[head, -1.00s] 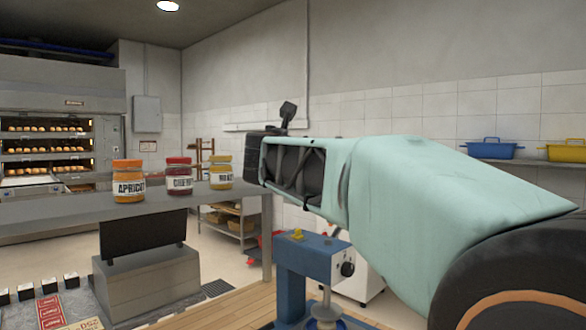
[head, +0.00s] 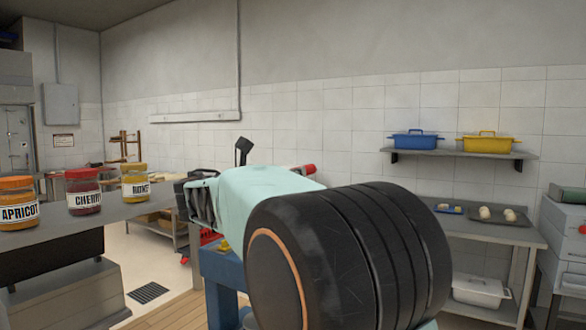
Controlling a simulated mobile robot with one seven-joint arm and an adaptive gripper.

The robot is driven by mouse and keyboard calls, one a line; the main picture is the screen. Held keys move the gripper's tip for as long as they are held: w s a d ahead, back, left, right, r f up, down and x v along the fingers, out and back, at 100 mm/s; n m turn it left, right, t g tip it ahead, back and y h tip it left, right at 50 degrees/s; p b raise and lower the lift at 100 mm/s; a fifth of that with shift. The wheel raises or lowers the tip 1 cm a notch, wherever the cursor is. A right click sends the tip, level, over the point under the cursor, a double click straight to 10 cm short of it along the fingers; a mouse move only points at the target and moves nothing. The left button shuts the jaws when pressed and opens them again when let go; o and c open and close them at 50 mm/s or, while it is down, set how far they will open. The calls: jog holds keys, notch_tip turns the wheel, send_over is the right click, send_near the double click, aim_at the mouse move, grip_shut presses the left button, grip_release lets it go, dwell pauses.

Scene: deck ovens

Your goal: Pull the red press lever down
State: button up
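The blue press (head: 222,275) stands low in the middle of the head view, mostly hidden behind my arm. A red cylindrical end (head: 304,169), which looks like the grip of the press lever, shows just above my arm. The rest of the lever is hidden. My arm reaches in from the bottom, and its black far end (head: 192,196) is above and slightly left of the press. The fingers cannot be made out, so I cannot tell whether my gripper is open or shut or touches the lever.
Apricot (head: 18,205), cherry (head: 84,194) and yellow-lidded (head: 135,184) jars stand on a grey counter (head: 60,228) at left. A wall shelf (head: 460,153) holds a blue pot (head: 414,141) and a yellow pot (head: 487,143). A steel table (head: 500,233) stands at right.

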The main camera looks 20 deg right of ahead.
jog(key=p+x, duration=0.1)
jog(key=x, duration=0.8)
jog(key=shift+w+d, duration=0.1)
jog(key=shift+c, duration=0.4)
grip_shut()
